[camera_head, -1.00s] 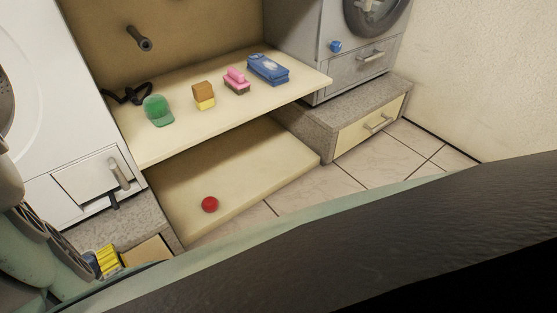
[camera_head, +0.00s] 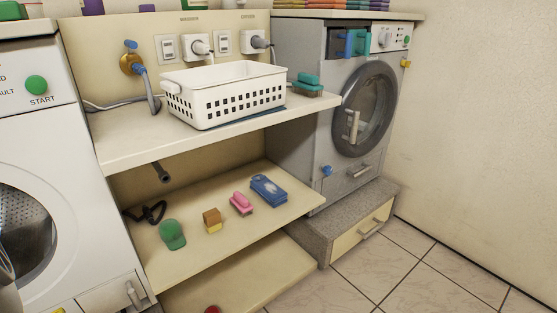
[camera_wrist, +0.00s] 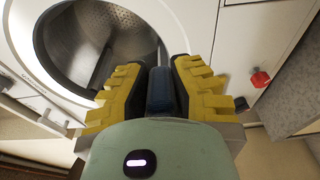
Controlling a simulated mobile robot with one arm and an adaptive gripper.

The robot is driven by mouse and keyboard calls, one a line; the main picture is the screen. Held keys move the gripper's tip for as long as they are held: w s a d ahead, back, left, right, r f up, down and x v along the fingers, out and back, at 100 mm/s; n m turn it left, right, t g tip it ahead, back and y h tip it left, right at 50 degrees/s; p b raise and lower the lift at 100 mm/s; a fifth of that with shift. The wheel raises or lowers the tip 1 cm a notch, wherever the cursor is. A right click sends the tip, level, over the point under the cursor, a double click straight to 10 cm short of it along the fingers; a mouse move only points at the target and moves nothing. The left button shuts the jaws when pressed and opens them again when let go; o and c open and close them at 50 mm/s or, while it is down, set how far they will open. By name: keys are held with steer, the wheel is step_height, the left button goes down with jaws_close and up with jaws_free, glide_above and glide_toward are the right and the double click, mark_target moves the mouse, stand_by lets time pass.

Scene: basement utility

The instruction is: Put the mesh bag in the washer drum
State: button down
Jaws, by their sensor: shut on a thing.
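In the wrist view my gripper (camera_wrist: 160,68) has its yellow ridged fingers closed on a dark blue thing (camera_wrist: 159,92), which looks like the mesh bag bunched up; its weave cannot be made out. The washer's round opening stands open at the upper left, in front of my gripper, with the perforated metal drum (camera_wrist: 92,38) showing inside. In the head view the white washer (camera_head: 62,150) is at the left edge, with part of its drum (camera_head: 22,232) visible. My fingertips do not show clearly there.
A white basket (camera_head: 225,100) stands on the counter. The shelf below holds a green cap (camera_head: 172,236), a sponge (camera_head: 212,221), a pink brush (camera_head: 241,203) and a blue pack (camera_head: 268,190). A grey machine (camera_head: 365,105) with its door shut stands right. The tiled floor (camera_head: 400,270) is clear.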

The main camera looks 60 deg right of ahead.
steer(key=w+a+r+n+y+p, duration=0.1)
steer(key=w+r+p, duration=0.1)
steer(key=r+p, duration=1.95)
steer(key=w+a+r+n+y+p, duration=0.1)
steer(key=w+a+r+y+p, duration=0.15)
steer(key=r+p, duration=1.95)
steer(key=s+r+p, duration=0.3)
steer(key=r+p, duration=1.1)
steer(key=r, duration=0.9)
steer(key=s+r+p, duration=0.4)
steer(key=r+p, duration=1.1)
steer(key=r, duration=0.8)
steer(key=shift+s+d+r+h, duration=0.2)
steer(key=shift+d+r+h, duration=0.05)
steer(key=shift+r+h, duration=0.1)
steer(key=shift+f, duration=0.1)
